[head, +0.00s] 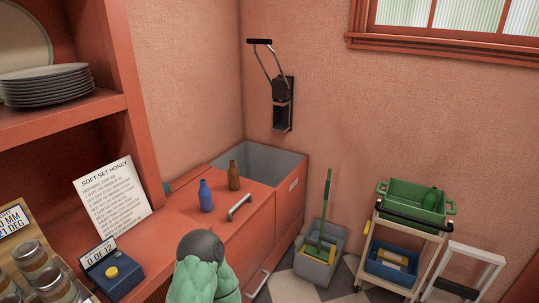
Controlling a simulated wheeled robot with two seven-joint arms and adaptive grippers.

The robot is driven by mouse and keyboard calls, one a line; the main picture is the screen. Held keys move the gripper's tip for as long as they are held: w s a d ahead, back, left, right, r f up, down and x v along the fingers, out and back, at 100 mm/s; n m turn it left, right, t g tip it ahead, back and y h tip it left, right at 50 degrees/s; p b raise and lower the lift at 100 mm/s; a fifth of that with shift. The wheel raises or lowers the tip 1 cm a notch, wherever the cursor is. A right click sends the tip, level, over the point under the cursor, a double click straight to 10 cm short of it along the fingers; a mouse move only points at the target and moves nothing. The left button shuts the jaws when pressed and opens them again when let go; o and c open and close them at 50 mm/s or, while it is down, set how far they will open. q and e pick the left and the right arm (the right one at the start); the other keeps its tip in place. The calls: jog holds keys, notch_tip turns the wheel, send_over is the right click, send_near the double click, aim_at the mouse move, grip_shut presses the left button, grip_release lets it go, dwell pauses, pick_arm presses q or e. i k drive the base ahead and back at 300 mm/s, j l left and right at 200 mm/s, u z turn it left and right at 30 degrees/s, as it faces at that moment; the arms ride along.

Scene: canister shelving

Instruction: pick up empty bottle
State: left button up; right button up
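A blue bottle (206,197) and a brown bottle (234,177) stand upright on the red counter top, near the open bin. A green bottle (431,199) leans inside the green tub on the cart at the right. I cannot tell from this view which bottle is empty. Neither of my grippers shows fingers in the head view. A green, bumpy shape with a dark rounded top fills the bottom centre; I cannot tell whether it is part of my arm.
A grey-lined open bin (262,160) is behind the bottles. A wall-mounted lever device (282,105) hangs above it. A blue box (112,276) and canisters (54,287) are at the lower left. A grey bucket (318,262) and a cart (405,229) stand on the floor.

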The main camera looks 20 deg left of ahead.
aim_at(232, 173)
jog(key=i+l+u, duration=0.1)
jog(key=i+u, duration=0.4)
jog(key=i+l+u, duration=0.3)
jog(key=u, duration=0.2)
jog(key=i+l+u, duration=0.65)
jog(key=l+u, duration=0.3)
